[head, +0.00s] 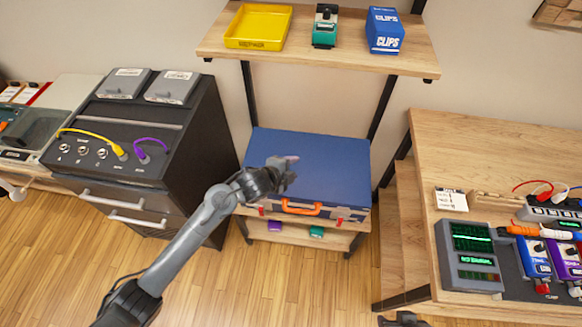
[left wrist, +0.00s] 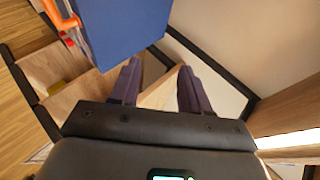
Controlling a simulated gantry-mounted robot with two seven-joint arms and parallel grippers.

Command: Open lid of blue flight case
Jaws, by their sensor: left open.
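The blue flight case (head: 325,155) lies flat with its lid down on a low wooden shelf. Its orange handle (head: 300,208) and red-and-silver latches face the front. My left gripper (head: 289,166) shows in front of the lid's top in the head view, hiding part of it. In the left wrist view my left gripper (left wrist: 160,84) is open with nothing between its fingers; the blue case (left wrist: 118,25) is at the upper left, beside the fingers. A dark part (head: 400,320) at the bottom edge of the head view may be my right gripper; its fingers cannot be made out.
An upper shelf (head: 215,45) above the case holds a yellow tray (head: 258,26), a green device and a blue CLIPS box (head: 385,30). A dark cabinet (head: 150,130) stands left. A wooden bench (head: 480,140) with electronics stands right. The floor in front is clear.

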